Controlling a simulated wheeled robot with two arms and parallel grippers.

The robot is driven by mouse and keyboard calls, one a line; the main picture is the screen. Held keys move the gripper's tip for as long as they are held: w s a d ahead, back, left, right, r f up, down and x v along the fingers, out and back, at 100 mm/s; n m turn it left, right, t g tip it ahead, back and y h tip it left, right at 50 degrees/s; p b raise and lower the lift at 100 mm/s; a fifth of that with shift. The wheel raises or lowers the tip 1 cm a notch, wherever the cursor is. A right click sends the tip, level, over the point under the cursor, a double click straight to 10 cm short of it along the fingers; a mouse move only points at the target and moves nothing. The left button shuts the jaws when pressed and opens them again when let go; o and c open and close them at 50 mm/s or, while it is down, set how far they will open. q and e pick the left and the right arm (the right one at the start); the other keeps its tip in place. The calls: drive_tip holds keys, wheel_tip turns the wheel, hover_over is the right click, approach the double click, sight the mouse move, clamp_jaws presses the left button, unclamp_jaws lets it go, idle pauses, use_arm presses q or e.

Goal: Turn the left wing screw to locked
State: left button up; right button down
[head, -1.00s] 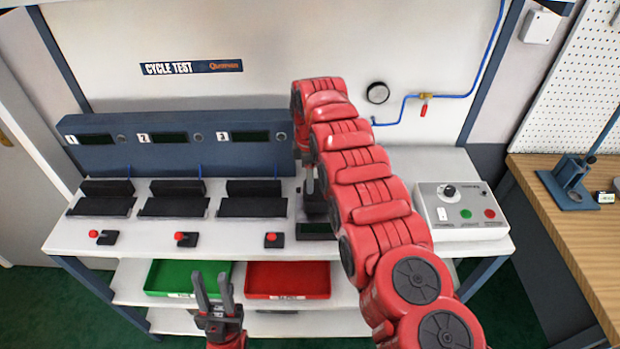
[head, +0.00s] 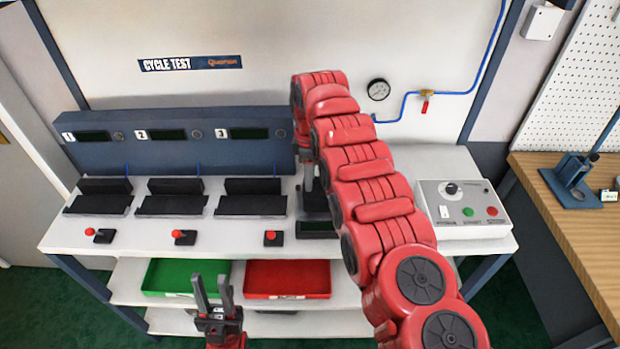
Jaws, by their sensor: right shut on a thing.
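My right gripper (head: 308,182) points down at the right of the third black cradle, above a dark unit with a small display (head: 317,227) on the bench. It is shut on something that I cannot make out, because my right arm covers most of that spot. I cannot make out the left wing screw; that area is largely behind the arm. My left gripper (head: 213,294) is open and empty, its two fingers apart and pointing up, in front of the lower shelf.
A blue panel (head: 100,155) with numbered displays stands behind three black cradles (head: 172,205). Red-knobbed levers (head: 183,237) line the bench front. A control box (head: 462,208) stands at right. Green (head: 183,275) and red (head: 287,278) trays sit below. A gauge (head: 378,90) is on the wall.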

drive_tip(key=m+b, duration=0.1)
drive_tip(key=m, duration=0.1)
drive_tip(key=shift+f+m, duration=0.1)
drive_tip(key=shift+m, duration=0.3)
drive_tip(key=m, duration=0.2)
drive_tip(key=shift+m, duration=0.3)
drive_tip(key=m, duration=0.5)
drive_tip(key=shift+m, duration=0.3)
drive_tip(key=m, duration=0.4)
drive_tip(key=shift+m, duration=0.7)
drive_tip(key=shift+c, duration=2.4)
unclamp_jaws()
drive_tip(key=shift+r, duration=0.25)
